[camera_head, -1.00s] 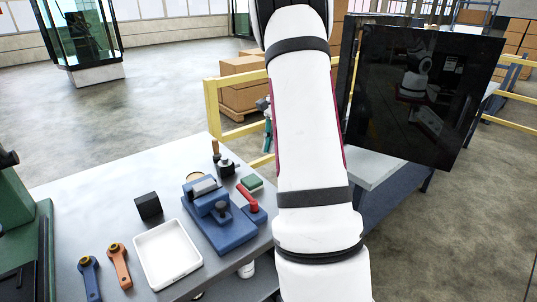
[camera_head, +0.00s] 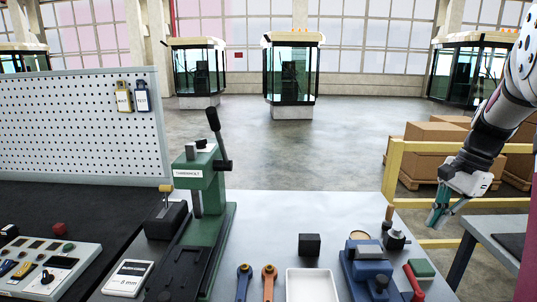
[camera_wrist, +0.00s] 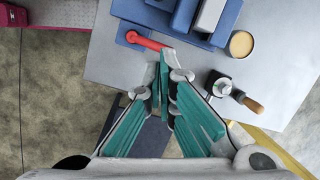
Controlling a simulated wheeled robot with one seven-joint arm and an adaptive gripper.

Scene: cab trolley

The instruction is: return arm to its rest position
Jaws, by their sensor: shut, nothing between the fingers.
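My arm (camera_head: 500,105) reaches down along the right side of the head view. My gripper (camera_head: 436,219) hangs at its end, beside the yellow rail and off the right edge of the grey worktable (camera_head: 270,215). In the wrist view my gripper (camera_wrist: 165,72) points down with its teal fingers together and nothing between them. Below it there are the table edge, a red handle (camera_wrist: 146,41) and part of a blue fixture (camera_wrist: 215,22). The gripper touches none of these as far as I can see.
The blue fixture (camera_head: 367,272), a white tray (camera_head: 312,286) and a black cube (camera_head: 309,245) stand on the worktable. A green press (camera_head: 207,215) stands left of them. A yellow rail (camera_head: 393,172) and cardboard boxes (camera_head: 432,140) are behind my gripper.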

